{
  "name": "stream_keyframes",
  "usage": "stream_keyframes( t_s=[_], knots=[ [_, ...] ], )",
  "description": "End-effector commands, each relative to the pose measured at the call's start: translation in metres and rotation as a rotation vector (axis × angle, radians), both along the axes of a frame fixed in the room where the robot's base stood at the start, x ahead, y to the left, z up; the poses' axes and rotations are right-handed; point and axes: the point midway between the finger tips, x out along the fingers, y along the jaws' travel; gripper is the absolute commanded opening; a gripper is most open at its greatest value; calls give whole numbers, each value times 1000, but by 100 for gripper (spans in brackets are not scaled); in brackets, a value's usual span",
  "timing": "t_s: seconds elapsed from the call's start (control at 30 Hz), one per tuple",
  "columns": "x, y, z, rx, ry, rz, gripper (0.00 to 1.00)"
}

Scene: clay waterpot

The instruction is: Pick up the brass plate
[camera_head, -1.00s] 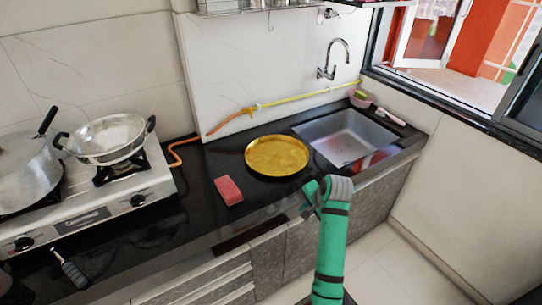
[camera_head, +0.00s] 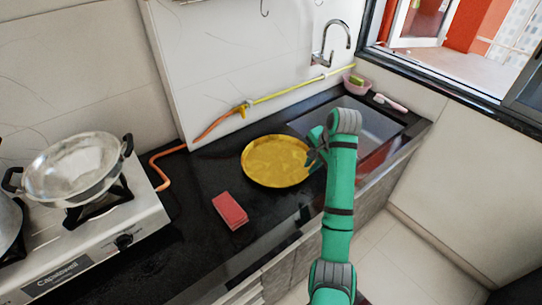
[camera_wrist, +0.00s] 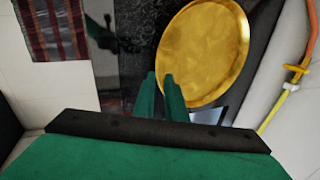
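The brass plate (camera_head: 275,161) is round, gold and shallow, and lies on the black counter left of the sink. In the wrist view the brass plate (camera_wrist: 205,50) appears large, just beyond the fingers. My green gripper (camera_head: 314,147) is at the plate's right edge. In the wrist view the two fingers of my gripper (camera_wrist: 160,76) stand apart with a narrow gap, the right one overlapping the plate's rim. I cannot tell whether the rim lies between them or whether they touch it.
A red sponge block (camera_head: 230,210) lies on the counter in front of the plate. A gas stove (camera_head: 100,235) with a metal pan (camera_head: 72,165) is at left. The sink (camera_head: 378,125) is behind my arm. An orange and yellow hose (camera_head: 275,95) runs along the wall.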

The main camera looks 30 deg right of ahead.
Motion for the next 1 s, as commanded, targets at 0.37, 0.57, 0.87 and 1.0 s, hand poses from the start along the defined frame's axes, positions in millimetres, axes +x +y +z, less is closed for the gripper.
stream_keyframes(
  t_s=[0.37,0.57,0.87,1.0],
  knots=[
    [20,4,-46,3,3,9,12],
    [23,1,-58,4,3,6,12],
    [33,2,-95,2,3,5,12],
    [36,2,-102,2,1,5,12]
  ],
)
